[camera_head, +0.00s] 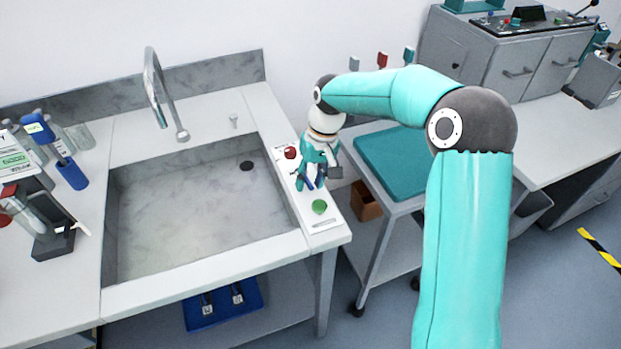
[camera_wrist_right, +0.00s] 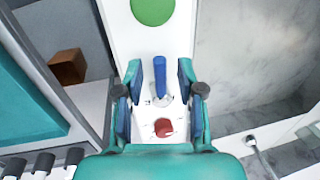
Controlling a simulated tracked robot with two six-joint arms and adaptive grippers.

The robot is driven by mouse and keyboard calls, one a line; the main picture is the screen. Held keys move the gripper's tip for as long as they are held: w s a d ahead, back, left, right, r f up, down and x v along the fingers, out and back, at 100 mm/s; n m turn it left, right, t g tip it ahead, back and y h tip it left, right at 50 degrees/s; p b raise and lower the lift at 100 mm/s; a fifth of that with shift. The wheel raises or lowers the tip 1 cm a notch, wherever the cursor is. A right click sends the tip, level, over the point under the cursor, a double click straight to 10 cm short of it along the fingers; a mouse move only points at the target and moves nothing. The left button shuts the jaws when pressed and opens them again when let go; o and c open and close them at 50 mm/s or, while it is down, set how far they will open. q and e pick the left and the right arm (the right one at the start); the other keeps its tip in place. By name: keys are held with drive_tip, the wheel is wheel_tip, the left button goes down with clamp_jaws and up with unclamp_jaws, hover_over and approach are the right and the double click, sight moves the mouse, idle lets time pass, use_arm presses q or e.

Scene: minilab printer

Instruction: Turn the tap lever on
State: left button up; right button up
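The tap lever, a small blue handle (camera_wrist_right: 160,75) on a pale round base, stands on the white panel at the sink's right side. In the head view my gripper largely hides it. My right gripper (camera_wrist_right: 160,88) is open over the panel, its fingers on either side of the lever in the wrist view. I see gaps on both sides and no clear contact. In the head view the right gripper (camera_head: 311,178) sits low over the panel. The curved metal tap (camera_head: 157,85) stands behind the basin. No water stream is visible. My left gripper is not in view.
A red button (camera_head: 291,152) and a green button (camera_head: 319,206) flank the lever along the panel. The sink basin (camera_head: 200,215) is empty. A teal-topped trolley (camera_head: 395,165) stands to the right. Bottles and a blue-handled tool (camera_head: 55,145) stand at the left.

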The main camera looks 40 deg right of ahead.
clamp_jaws()
drive_tip(key=shift+a+m, duration=0.15)
drive_tip(key=shift+m, duration=0.15)
drive_tip(key=m, duration=0.1)
drive_tip(key=a+m+b, duration=0.1)
drive_tip(key=m, duration=0.2)
drive_tip(key=shift+w+a+t+b, duration=0.25)
drive_tip(key=shift+w+t+b, duration=0.1)
drive_tip(key=shift+t+b, duration=0.05)
drive_tip(key=shift+w+a+m+t+h+b, duration=0.15)
drive_tip(key=shift+w+a+m+h+b, duration=0.15)
drive_tip(key=shift+m, duration=0.8)
drive_tip(key=shift+w+a+m+t+h+b, duration=0.2)
drive_tip(key=shift+w+a+m+h, duration=0.1)
drive_tip(key=shift+m, duration=0.8)
drive_tip(key=shift+r, duration=0.1)
unclamp_jaws()
